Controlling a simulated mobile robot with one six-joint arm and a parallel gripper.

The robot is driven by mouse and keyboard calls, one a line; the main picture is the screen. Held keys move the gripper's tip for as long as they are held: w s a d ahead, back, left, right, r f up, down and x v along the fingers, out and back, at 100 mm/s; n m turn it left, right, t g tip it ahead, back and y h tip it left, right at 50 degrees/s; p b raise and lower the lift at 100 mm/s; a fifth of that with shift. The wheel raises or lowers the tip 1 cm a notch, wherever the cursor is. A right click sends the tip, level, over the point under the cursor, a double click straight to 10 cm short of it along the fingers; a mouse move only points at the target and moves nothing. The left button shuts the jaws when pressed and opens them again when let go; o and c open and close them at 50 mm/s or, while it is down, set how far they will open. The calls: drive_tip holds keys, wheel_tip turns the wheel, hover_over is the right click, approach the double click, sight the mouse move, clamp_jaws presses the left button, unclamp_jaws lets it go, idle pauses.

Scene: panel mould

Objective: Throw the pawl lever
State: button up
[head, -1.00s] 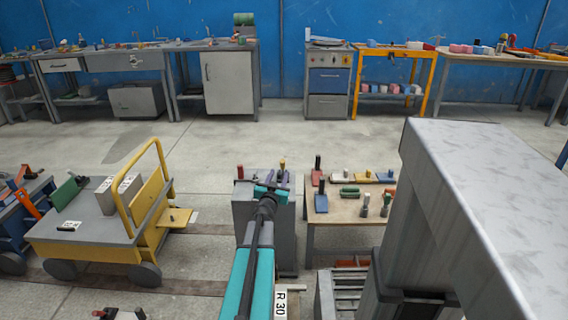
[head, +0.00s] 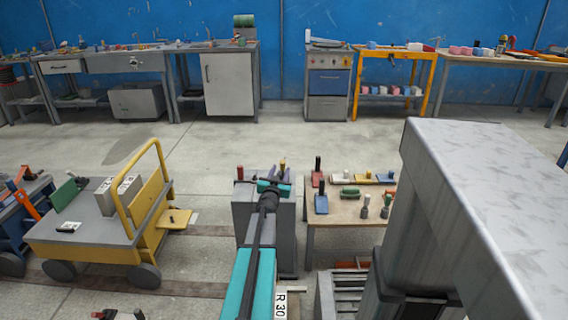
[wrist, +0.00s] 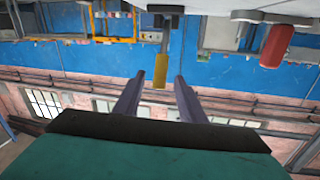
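My gripper (wrist: 161,77) is open in the wrist view, its two dark fingers apart. A lever with a yellow grip (wrist: 160,78) and a grey stem shows between the fingertips, with a gap on each side; I cannot tell how deep it is between them. In the head view the yellow grip (head: 282,164) stands up at the back of a grey cabinet (head: 283,240), just beyond my teal gripper (head: 270,186). A red grip (head: 240,172) stands at the cabinet's left; it also shows in the wrist view (wrist: 277,46). No label shows which is the pawl lever.
A wooden table (head: 335,212) with red, blue, green and yellow handled pieces stands right of the cabinet. A yellow trolley (head: 95,247) stands to the left. A large grey post and beam (head: 470,200) fills the right. Open floor (head: 220,140) lies behind the cabinet.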

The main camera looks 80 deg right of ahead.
drive_tip(key=shift+s+d+b, duration=0.15)
drive_tip(key=shift+d+b, duration=0.25)
drive_tip(key=shift+d, duration=2)
drive_tip(key=shift+s+d+b, duration=0.1)
drive_tip(key=shift+d+b, duration=0.3)
drive_tip(key=shift+d, duration=1.95)
clamp_jaws()
drive_tip(key=shift+a, duration=0.35)
drive_tip(key=shift+d, duration=0.25)
